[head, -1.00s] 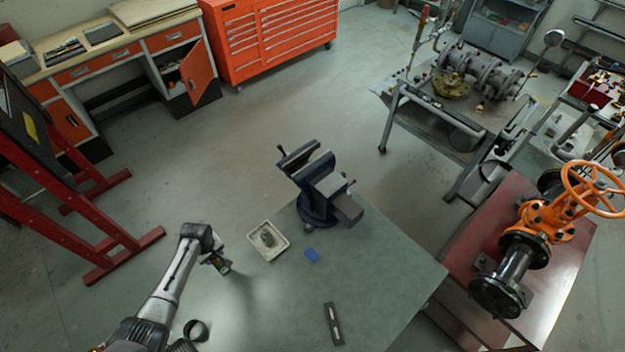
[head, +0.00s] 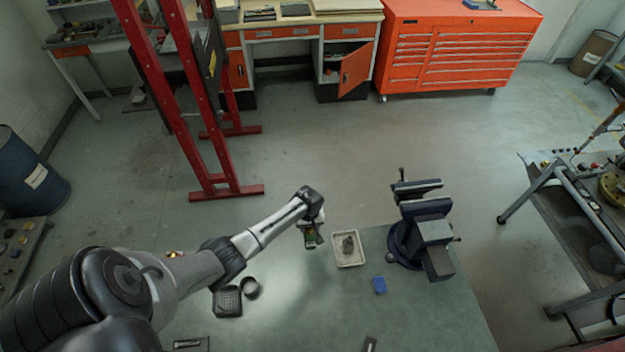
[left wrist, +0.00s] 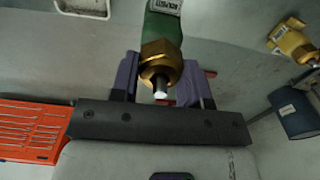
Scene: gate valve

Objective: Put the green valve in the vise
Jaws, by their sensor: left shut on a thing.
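My left gripper (head: 313,237) is shut on the green valve (left wrist: 163,28), which has a brass hex nut and a bright stem end in the left wrist view. The gripper's purple fingers (left wrist: 160,82) are on either side of it there. In the head view the valve (head: 310,240) is small and partly hidden by the gripper. It is held left of the tray. The dark blue vise (head: 425,232) stands at the table's back right edge, to the right of the gripper, with a gap between its jaws. My right gripper is not in view.
A pale tray (head: 348,262) with a grey part inside sits between the gripper and the vise. A blue block (head: 379,286) lies before the vise. A black square tray (head: 227,302) and a dark ring (head: 250,288) lie by my left arm. The green table (head: 310,315) is clear around its middle.

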